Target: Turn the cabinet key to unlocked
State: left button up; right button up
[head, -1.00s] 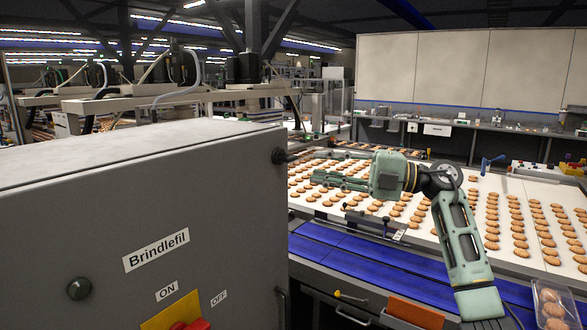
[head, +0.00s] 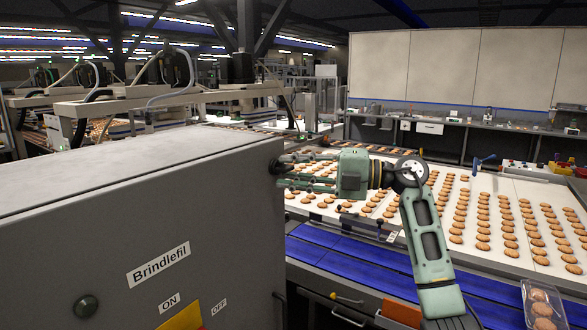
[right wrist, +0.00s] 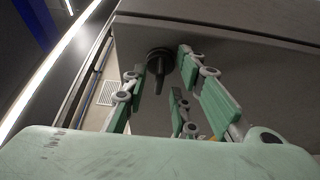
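The grey cabinet (head: 80,240) labelled "Brindlefil" fills the lower left of the head view. Its dark key (head: 277,167) sticks out near the top right corner of its side. In the right wrist view the key (right wrist: 159,72) is a dark round lock with a narrow part standing out. My right gripper (head: 283,171) is at the key in the head view. In the right wrist view its green fingers (right wrist: 158,85) are spread apart around the key, with gaps showing between fingers and key. My left gripper is not in view.
An ON/OFF switch with a yellow plate (head: 182,317) is on the cabinet front, beside a dark knob (head: 87,305). A blue conveyor (head: 350,256) and a white belt of biscuits (head: 455,215) lie to the right. A clear tray (head: 540,305) stands at lower right.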

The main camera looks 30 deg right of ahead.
jog(key=shift+a, duration=0.1)
grip_shut()
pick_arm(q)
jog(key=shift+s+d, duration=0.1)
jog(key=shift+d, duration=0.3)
pick_arm(e)
jog(key=shift+n, duration=0.3)
jog(key=n+g+h, duration=0.1)
jog(key=n, duration=0.2)
jog(key=shift+r+h+p, duration=0.2)
jog(key=shift+h+p, duration=0.15)
jog(key=shift+h, duration=0.05)
jog(key=n, duration=0.2)
jog(key=n+h+p, duration=0.1)
jog(key=shift+s+r+n+h, duration=0.1)
jog(key=shift+r+n+h, duration=0.05)
jog(key=shift+n+h, duration=0.2)
jog(key=n+h, duration=0.2)
jog(key=n, duration=0.1)
jog(key=shift+a+p, duration=0.1)
jog(key=shift+p, duration=0.25)
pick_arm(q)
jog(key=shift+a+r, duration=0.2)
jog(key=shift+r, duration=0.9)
pick_arm(e)
jog(key=n+h, duration=0.2)
jog(key=n, duration=0.1)
jog(key=shift+a+t, duration=0.1)
jog(key=shift+t, duration=0.3)
jog(key=shift+r, duration=0.1)
